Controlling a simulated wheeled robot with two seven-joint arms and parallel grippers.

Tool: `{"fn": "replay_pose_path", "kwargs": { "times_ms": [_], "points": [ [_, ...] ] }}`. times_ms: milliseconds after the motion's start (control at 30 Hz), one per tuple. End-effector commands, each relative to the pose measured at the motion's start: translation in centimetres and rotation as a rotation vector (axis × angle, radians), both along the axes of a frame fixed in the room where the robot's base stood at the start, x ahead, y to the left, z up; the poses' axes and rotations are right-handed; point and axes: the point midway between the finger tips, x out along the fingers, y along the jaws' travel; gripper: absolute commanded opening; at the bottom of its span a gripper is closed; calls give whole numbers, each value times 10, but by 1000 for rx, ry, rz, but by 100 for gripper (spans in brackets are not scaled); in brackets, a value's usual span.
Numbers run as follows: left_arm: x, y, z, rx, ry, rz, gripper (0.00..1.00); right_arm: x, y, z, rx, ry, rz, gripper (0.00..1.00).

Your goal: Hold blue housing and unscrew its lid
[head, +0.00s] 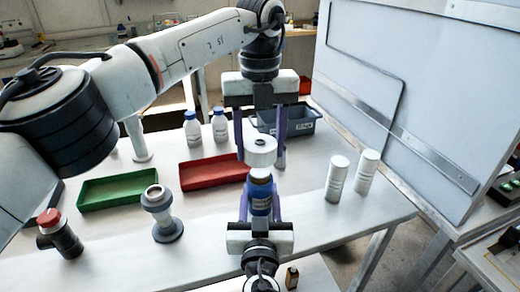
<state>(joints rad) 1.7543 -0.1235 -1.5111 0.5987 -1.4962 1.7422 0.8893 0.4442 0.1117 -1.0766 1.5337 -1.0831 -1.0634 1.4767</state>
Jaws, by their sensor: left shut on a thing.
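The blue housing (260,197) stands upright near the front middle of the table, with white lettering on its side. My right gripper (260,210) comes in from the bottom edge, its purple fingers closed on the housing's two sides. The white round lid (261,151) is directly above the housing, and the housing's dark upper end shows below it. My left gripper (260,150) points down from above, shut on the lid.
A green tray (117,188) and a red tray (212,173) lie to the left. A grey flanged fitting (163,213) and a red-capped dark pipe piece (58,233) stand in front of them. Two white cylinders (337,178) stand right. A grey bin (300,121) and blue-capped bottles (193,129) are behind.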

Motion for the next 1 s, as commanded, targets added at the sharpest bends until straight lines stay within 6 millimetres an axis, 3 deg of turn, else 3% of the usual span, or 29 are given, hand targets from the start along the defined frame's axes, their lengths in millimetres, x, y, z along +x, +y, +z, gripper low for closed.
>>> {"fn": "replay_pose_path", "kwargs": {
  "times_ms": [33, 67, 167, 567, 1000],
  "points": [
    [0, 0, 0, 0, 0, 0, 26, 0, 0, 0, -1, 1, -1, 0],
    [0, 0, 0, 0, 0, 0, 26, 0, 0, 0, -1, 1, -1, 46],
    [0, 0, 0, 0, 0, 0, 26, 0, 0, 0, -1, 1, -1, 63],
    [0, 0, -2, 0, 0, 0, 26, -7, 0, -2, 0, 2, 1, 65],
    [0, 0, -15, 0, -1, 0, 26, -93, 0, -3, 2, 4, 1, 65]
  ]
}}
